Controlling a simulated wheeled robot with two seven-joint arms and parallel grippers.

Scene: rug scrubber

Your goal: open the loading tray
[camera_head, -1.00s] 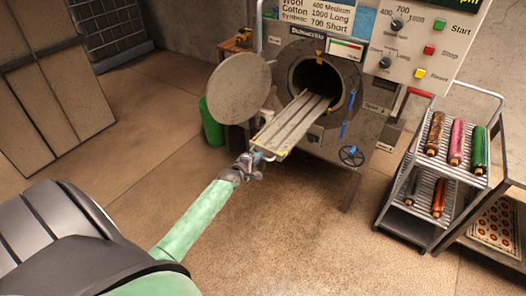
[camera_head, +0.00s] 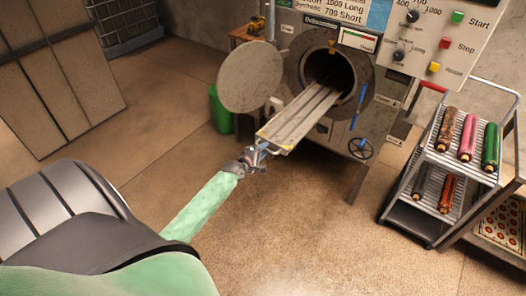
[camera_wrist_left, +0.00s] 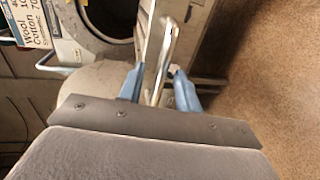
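The loading tray (camera_head: 303,115) is a long grey ribbed tray. It sticks out of the round dark opening of the machine (camera_head: 330,75), towards me and down to the left. My left gripper (camera_head: 262,149) is at the tray's outer end. In the left wrist view my two blue fingers (camera_wrist_left: 158,88) stand on either side of a pale metal bar (camera_wrist_left: 160,55) at that end and appear closed on it; the exact contact is hard to see. The round door (camera_head: 250,82) is swung open to the left. My right gripper is out of view.
A control panel (camera_head: 440,38) with knobs and coloured buttons is at the upper right. A cart (camera_head: 425,180) with several coloured rolls stands at the right. A green bin (camera_head: 220,112) is behind the door. The floor in front of the tray is clear.

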